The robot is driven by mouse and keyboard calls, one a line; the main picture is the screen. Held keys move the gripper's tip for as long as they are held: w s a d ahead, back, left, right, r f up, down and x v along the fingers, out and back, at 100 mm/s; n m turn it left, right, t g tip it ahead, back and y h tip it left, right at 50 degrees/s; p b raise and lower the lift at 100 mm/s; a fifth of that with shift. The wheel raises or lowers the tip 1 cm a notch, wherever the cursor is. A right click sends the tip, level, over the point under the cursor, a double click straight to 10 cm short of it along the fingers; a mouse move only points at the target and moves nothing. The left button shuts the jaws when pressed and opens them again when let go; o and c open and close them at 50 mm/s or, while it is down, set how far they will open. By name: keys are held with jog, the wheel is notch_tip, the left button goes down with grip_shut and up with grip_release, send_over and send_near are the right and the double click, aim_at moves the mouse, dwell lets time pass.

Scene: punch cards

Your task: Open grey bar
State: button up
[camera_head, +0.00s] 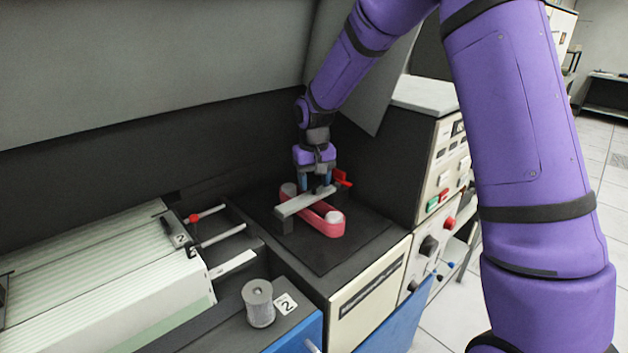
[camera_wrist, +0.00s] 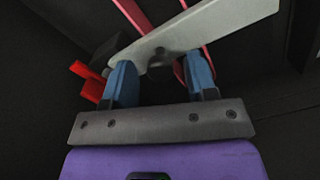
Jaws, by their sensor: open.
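The grey bar (camera_head: 303,201) lies across a pink-red loop-shaped piece (camera_head: 323,223) on a dark square plate. In the wrist view the grey bar (camera_wrist: 205,32) runs diagonally just beyond the fingertips, with a dark round knob (camera_wrist: 160,65) on its near side. My gripper (camera_head: 318,185) is above the right end of the bar, pointing down. In the wrist view my gripper's two blue fingers (camera_wrist: 160,80) are spread apart on either side of the knob. I cannot tell whether they touch the bar.
A red lever (camera_head: 343,178) stands just right of my gripper. A cabinet with buttons (camera_head: 440,170) rises to the right. A grey panel (camera_head: 150,60) overhangs the back.

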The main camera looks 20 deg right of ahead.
grip_shut()
jog(key=shift+r, duration=0.15)
